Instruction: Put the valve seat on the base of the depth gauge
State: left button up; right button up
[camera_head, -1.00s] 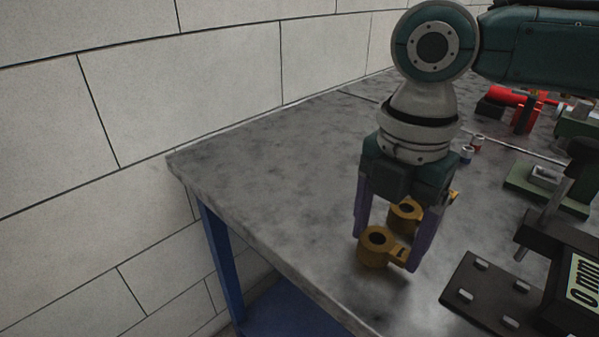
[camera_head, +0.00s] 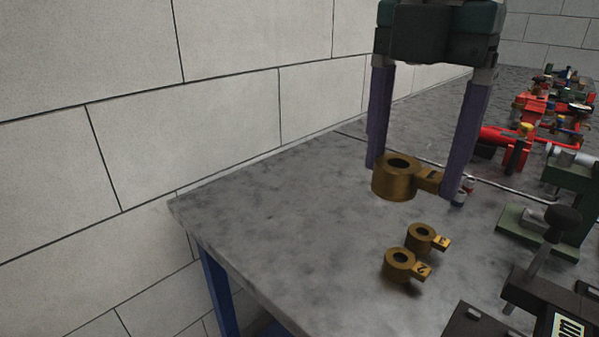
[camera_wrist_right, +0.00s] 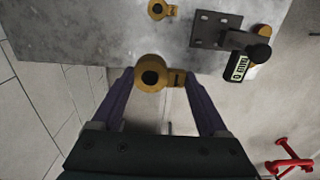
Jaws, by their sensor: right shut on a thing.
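My right gripper (camera_head: 418,180) is shut on a brass valve seat (camera_head: 397,180), a ring with a flat side tab, and holds it above the table. The wrist view shows this valve seat (camera_wrist_right: 150,75) between the purple fingers. Two similar valve seats lie on the table below, one tab marked 3 (camera_head: 420,238) and the other 2 (camera_head: 399,266). The depth gauge (camera_head: 567,327) is at the lower right, partly cut off. My left gripper is out of view.
The grey table (camera_head: 290,210) is clear on its left side. A green fixture (camera_head: 524,226) stands at the right, with red parts (camera_head: 515,145) behind it. A tiled wall runs behind.

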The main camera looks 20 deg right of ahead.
jog(key=shift+r, duration=0.95)
jog(key=shift+a+r+p, duration=0.1)
jog(key=shift+r+p, duration=0.25)
jog(key=shift+r, duration=0.15)
jog(key=s+a+r+m+p, duration=0.1)
jog(key=r+m+p, duration=0.6)
jog(key=r+p, duration=0.9)
jog(key=s+a+r+m+p, duration=0.2)
jog(key=r+m+p, duration=0.6)
jog(key=r+p, duration=0.8)
jog(key=s+a+r+m+p, duration=0.1)
jog(key=s+r+m+p, duration=0.3)
jog(key=r+p, duration=1.2)
notch_tip(320, 180, up, 2)
jog(key=m, duration=0.3)
jog(key=shift+s+a, duration=0.15)
jog(key=shift+a, duration=0.1)
jog(key=shift+f, duration=0.1)
